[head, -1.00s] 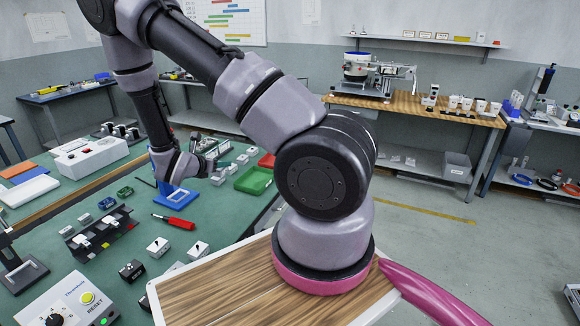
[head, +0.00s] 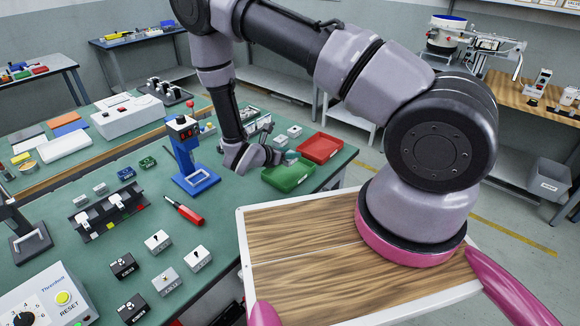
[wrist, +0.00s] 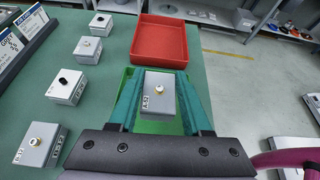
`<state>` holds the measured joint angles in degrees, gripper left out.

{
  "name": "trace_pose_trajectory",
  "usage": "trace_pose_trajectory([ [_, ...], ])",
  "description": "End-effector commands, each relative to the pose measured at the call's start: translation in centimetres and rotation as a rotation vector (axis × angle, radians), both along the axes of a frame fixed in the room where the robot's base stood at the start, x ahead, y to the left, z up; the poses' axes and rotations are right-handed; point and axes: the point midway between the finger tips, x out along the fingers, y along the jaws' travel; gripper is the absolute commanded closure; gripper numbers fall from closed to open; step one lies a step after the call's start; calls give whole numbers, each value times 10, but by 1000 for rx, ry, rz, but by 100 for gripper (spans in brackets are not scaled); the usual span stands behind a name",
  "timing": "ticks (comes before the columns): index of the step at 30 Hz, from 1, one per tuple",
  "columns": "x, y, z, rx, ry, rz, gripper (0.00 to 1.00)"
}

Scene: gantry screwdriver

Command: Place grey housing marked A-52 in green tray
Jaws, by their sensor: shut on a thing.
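The grey housing marked A-52 (wrist: 158,98), with a pale round knob on top, is held between the teal fingers of my gripper (wrist: 160,82) in the wrist view. The gripper is shut on it. The green tray (wrist: 162,127) shows beneath and around the housing. I cannot tell whether the housing touches the tray floor. In the head view my gripper (head: 290,157) is over the green tray (head: 289,179), at its far side. The housing is not clearly visible there.
A red tray (wrist: 160,40) adjoins the green one on its far side. Several other grey and white housings (wrist: 40,144) stand left of the tray. In the head view a blue stand (head: 188,155) and a red screwdriver (head: 184,211) are left of the arm.

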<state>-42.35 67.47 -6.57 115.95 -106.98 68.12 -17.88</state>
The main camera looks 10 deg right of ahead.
Motion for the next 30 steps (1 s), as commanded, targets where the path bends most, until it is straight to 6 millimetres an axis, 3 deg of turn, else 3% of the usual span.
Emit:
trace_pose_trajectory([
  [13, 0, -1, -50, 0, 0, -1, 100],
  [24, 1, 0, -54, 1, -1, 0, 100],
  [25, 1, 0, -54, 1, -2, 0, 44],
  [27, 1, 0, -54, 1, -1, 0, 21],
  [30, 1, 0, -54, 1, -1, 0, 21],
])
